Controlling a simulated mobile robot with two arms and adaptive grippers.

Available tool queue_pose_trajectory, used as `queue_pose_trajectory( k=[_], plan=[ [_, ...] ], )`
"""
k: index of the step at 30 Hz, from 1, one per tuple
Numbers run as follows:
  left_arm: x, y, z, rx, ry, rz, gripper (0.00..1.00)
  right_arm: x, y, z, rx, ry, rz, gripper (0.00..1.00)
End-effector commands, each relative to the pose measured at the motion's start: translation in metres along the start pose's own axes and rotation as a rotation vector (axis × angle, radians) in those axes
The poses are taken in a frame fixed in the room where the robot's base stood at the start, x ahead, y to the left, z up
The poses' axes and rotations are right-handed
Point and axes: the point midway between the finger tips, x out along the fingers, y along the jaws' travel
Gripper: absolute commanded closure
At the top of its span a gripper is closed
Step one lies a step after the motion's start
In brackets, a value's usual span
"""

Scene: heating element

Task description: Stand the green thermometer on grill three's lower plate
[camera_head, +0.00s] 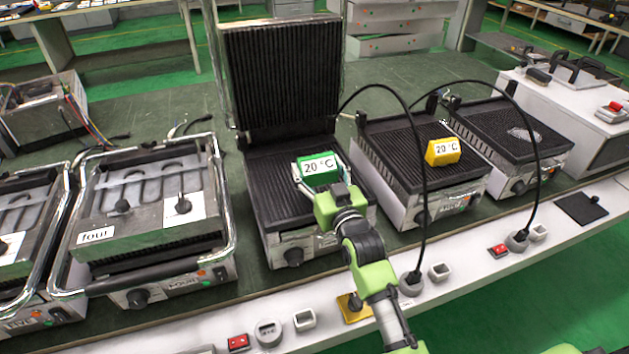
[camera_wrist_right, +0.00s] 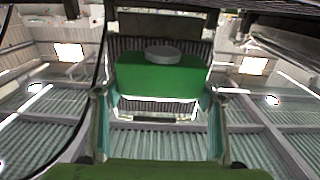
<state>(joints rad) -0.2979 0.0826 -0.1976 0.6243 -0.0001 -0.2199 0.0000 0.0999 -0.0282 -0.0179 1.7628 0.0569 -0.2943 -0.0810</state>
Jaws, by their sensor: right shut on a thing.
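The green thermometer (camera_head: 318,166), a block with a white "20 °C" face, is held by my right gripper (camera_head: 320,176) over the lower plate (camera_head: 263,178) of the grill with its ribbed lid (camera_head: 284,72) raised. This grill stands right of the one marked "four"; its own label is not readable. The wrist view shows the green block (camera_wrist_right: 162,76) with a grey round knob, between the two fingers of my right gripper (camera_wrist_right: 160,92). I cannot tell whether its underside touches the plate. My left gripper is not in view.
A yellow "20 °C" thermometer (camera_head: 443,151) stands on the grill to the right. Black cables (camera_head: 424,190) arch over the right-hand grills to sockets on the front ledge. The grill marked "four" (camera_head: 150,215) is at the left. The raised lid bounds the plate at the back.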

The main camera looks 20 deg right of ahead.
Motion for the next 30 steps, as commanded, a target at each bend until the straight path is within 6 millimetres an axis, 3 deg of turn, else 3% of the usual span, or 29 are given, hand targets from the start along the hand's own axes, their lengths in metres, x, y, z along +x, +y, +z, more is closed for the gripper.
queue_pose_trajectory(
  k=[8,13,26,27,28,30],
  plan=[
    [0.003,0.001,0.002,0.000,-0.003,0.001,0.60,0.017,-0.003,0.020,0.001,0.001,0.000,0.62],
    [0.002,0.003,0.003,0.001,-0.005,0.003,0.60,0.016,-0.002,0.044,0.000,0.000,0.000,0.62],
    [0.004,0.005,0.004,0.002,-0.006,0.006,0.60,0.016,-0.002,0.053,0.000,0.002,0.000,0.62],
    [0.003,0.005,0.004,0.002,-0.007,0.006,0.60,0.016,-0.002,0.052,0.000,0.000,0.000,0.27],
    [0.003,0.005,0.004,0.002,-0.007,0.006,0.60,0.016,-0.002,0.052,0.000,0.000,0.000,0.20],
    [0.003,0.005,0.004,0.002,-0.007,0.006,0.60,0.016,-0.002,0.052,0.000,0.000,0.000,0.20]
  ],
)
